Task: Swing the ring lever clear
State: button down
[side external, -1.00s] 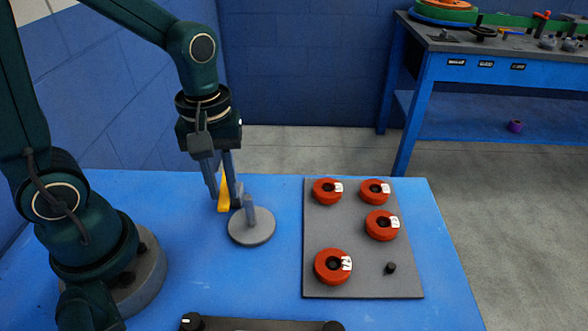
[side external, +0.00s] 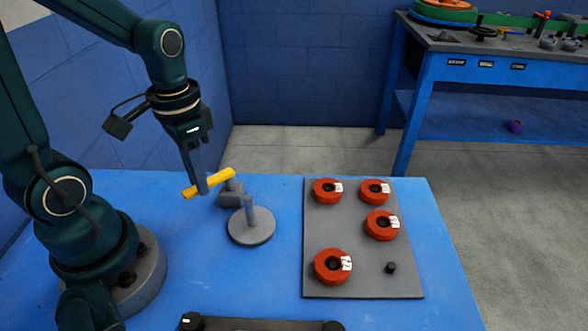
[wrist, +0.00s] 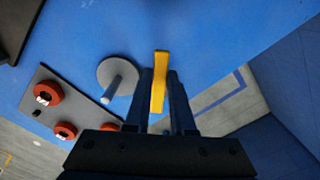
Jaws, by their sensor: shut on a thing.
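The yellow lever (side external: 222,176) slants across the side view, with its left end lower, next to a grey block (side external: 231,196) at the back of the blue table. My gripper (side external: 203,188) is shut on the lever, left of the lever's middle. In the wrist view the yellow lever (wrist: 160,68) runs between the two dark fingers of my gripper (wrist: 161,78). How the lever joins the block is hard to make out.
A grey disc with an upright post (side external: 265,236) stands just in front of the block. A grey board (side external: 345,215) on the right carries several red rings (side external: 330,267) and a small black peg (side external: 391,268). A dark bar (side external: 260,324) lies at the front edge.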

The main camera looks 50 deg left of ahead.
jog(key=shift+w+a+m, duration=0.15)
jog(key=shift+a+m, duration=0.35)
jog(key=shift+m, duration=0.55)
jog(key=shift+w+a+m, duration=0.1)
jog(key=shift+a+m, duration=0.4)
jog(key=shift+m, duration=0.55)
jog(key=c, duration=0.8)
grip_release()
jog(key=shift+o, duration=0.2)
notch_tip(320, 180, up, 5)
jog(key=shift+r, duration=0.1)
